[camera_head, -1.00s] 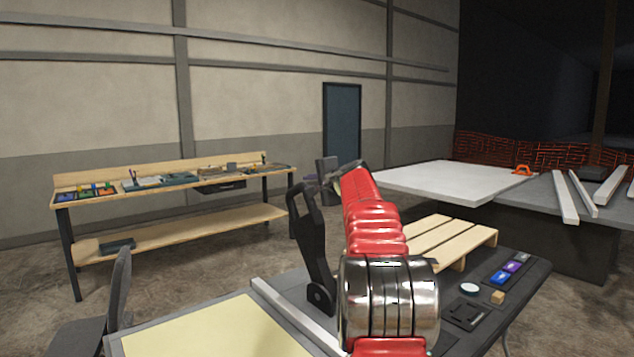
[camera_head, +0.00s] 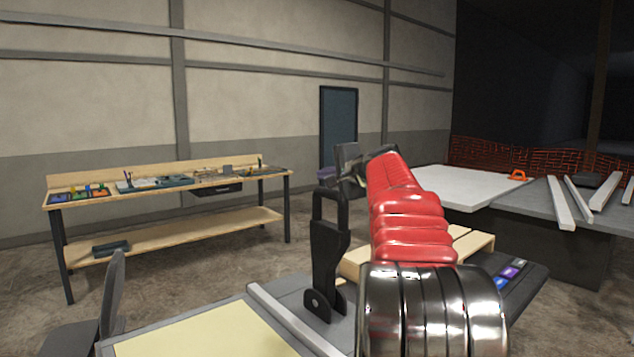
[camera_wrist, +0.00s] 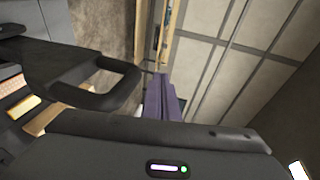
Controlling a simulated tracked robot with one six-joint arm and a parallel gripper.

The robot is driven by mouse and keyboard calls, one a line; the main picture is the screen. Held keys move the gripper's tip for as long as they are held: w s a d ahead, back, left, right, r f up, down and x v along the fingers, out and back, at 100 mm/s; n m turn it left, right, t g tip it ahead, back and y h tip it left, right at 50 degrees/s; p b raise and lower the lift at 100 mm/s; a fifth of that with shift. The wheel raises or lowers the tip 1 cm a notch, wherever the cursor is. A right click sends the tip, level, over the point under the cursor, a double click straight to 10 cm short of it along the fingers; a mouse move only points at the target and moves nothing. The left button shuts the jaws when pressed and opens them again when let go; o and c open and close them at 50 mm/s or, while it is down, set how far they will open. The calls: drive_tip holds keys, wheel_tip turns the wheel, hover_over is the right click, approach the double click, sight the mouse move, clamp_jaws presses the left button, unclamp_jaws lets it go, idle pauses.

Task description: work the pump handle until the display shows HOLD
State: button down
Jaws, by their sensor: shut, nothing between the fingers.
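The black pump handle (camera_head: 328,255) has a loop at its top and stands nearly upright from a pivot on the table. In the wrist view, a black loop that looks like its grip (camera_wrist: 95,90) fills the upper left. My gripper (camera_head: 350,178) is shut and empty beside the top of the handle, mostly hidden behind my red arm. I cannot tell whether it touches the handle. No display with readable text shows. A dark bar with a small lit strip and a green light crosses the bottom of the wrist view; it seems part of my own wrist.
The table carries a pale yellow panel (camera_head: 215,335) at front left and coloured blocks (camera_head: 510,270) at right. A slatted wooden pallet (camera_head: 475,243) lies behind my arm. A wooden workbench (camera_head: 165,186) stands at left, a white-topped table (camera_head: 465,187) at back right.

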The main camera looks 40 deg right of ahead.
drive_tip(key=shift+s+a+r, duration=0.15)
drive_tip(key=shift+s+r, duration=0.15)
drive_tip(key=shift+s, duration=0.2)
drive_tip(key=shift+s+a+r, duration=0.1)
drive_tip(key=shift+s+r, duration=0.15)
drive_tip(key=shift+s, duration=0.25)
idle(0.9)
drive_tip(key=s+a+f+n+g+y, duration=0.2)
drive_tip(key=a+f+n, duration=0.15)
drive_tip(key=a, duration=0.75)
drive_tip(key=s+a+f+n+g+y, duration=0.1)
drive_tip(key=s+a+f+n, duration=0.3)
drive_tip(key=a, duration=0.6)
drive_tip(key=a+f+n+g+y, duration=0.2)
drive_tip(key=a+f, duration=0.4)
drive_tip(key=a, duration=0.5)
drive_tip(key=s+a+f+n+g, duration=0.2)
drive_tip(key=s+a+f+n, duration=0.3)
drive_tip(key=s+a+f, duration=0.2)
drive_tip(key=s+a+f+n+g+h, duration=0.1)
drive_tip(key=s+a+f+n, duration=0.4)
drive_tip(key=s+f, duration=0.7)
drive_tip(key=s+a+g, duration=0.1)
drive_tip(key=s+a, duration=0.1)
drive_tip(key=s, duration=0.1)
drive_tip(key=shift+s+a+f+n, duration=0.2)
drive_tip(key=shift+s+f+n, duration=0.1)
drive_tip(key=shift+s+n, duration=0.05)
